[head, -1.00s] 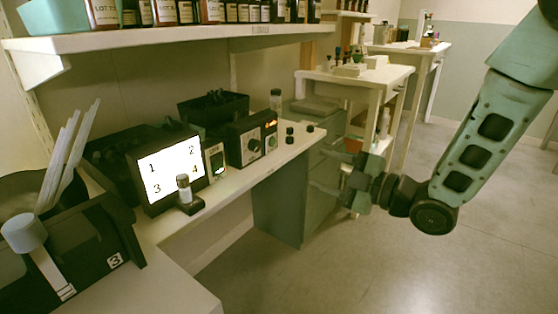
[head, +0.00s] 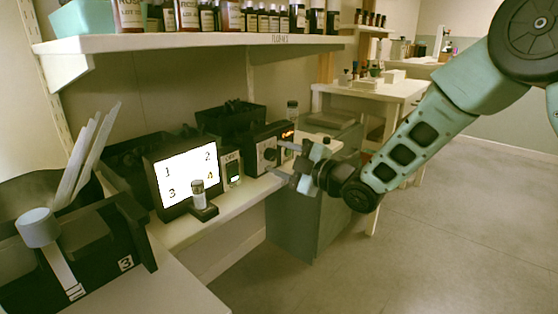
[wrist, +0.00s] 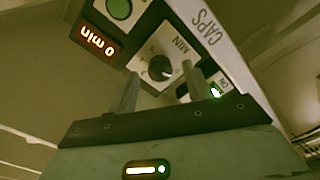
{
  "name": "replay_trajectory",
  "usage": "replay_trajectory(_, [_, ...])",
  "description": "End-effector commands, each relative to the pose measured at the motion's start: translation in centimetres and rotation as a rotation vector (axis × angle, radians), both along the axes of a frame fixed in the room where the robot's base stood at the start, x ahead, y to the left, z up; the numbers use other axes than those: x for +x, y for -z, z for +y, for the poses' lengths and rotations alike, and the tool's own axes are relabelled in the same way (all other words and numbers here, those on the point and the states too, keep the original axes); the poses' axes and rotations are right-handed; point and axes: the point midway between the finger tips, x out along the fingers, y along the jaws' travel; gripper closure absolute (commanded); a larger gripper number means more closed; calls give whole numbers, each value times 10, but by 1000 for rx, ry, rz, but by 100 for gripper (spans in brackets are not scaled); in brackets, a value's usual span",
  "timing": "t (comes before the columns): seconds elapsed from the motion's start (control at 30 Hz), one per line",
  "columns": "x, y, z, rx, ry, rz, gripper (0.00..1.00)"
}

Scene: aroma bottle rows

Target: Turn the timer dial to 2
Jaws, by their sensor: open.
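The timer is a dark box with a light front panel (head: 262,143) on the shelf counter. Its round dark dial (wrist: 160,68) with a light pointer line sits in the middle of the wrist view, by the label MIN. A lit orange display (wrist: 97,40) reads "0 min", appearing upside down. A green button (wrist: 119,9) is beside it. My gripper (head: 281,162) is in front of the timer panel. In the wrist view my gripper (wrist: 160,72) is open, its two fingers on either side of the dial. I cannot tell whether they touch it.
A lit screen (head: 188,172) numbered 1 to 4 stands left of the timer, with a small vial on a stand (head: 201,202) before it. A small device with a green light (head: 231,170) is between. A bottle shelf (head: 180,42) hangs above. Open floor (head: 400,240) lies right.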

Motion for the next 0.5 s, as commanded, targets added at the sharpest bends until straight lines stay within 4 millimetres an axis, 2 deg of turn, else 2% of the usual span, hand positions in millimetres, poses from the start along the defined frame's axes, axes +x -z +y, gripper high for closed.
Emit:
replay_trajectory(0.13, [6,0,8,0,-1,0,50])
replay_trajectory(0.43, [7,0,10,0,0,0,50])
replay_trajectory(0.47, [7,0,9,0,0,0,55])
replay_trajectory(0.5, [7,0,9,0,0,0,66])
